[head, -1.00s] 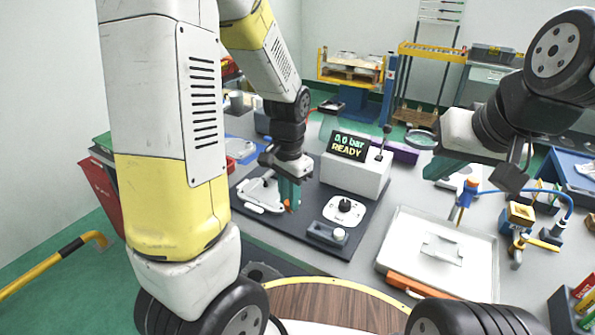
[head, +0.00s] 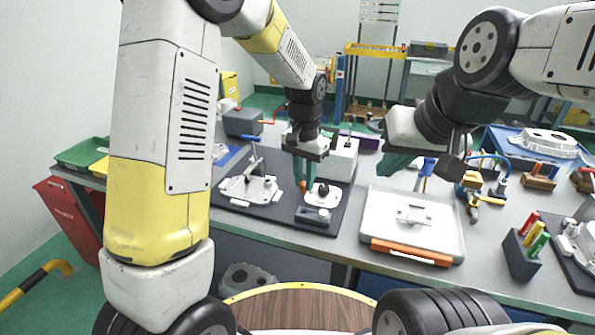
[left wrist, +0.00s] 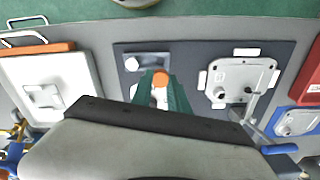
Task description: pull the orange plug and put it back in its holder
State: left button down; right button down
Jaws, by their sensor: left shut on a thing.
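The orange plug (head: 302,186) is between the teal fingertips of my left gripper (head: 303,177), which is shut on it. It also shows in the left wrist view (left wrist: 160,79). In the head view the plug overlaps the left edge of a white plate with a black knob (head: 323,190); I cannot tell whether it touches. A small grey block with a white knob (head: 313,215) sits in front of that plate. A pale casting (head: 250,188) lies to the left on the same dark mat. My right gripper (head: 398,162) hangs over the bench to the right, its fingertip gap unclear.
A white tray with an orange front (head: 412,225) lies right of the dark mat (head: 270,212). A white box (head: 342,160) stands behind my left gripper. A dark block with coloured sticks (head: 524,250) stands at the front right. Bare grey bench lies between tray and block.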

pick_arm(q)
jog(key=shift+f, duration=2.9)
jog(key=shift+f, duration=1.2)
jog(key=c, duration=1.2)
grip_release()
jog(key=shift+r, duration=3.85)
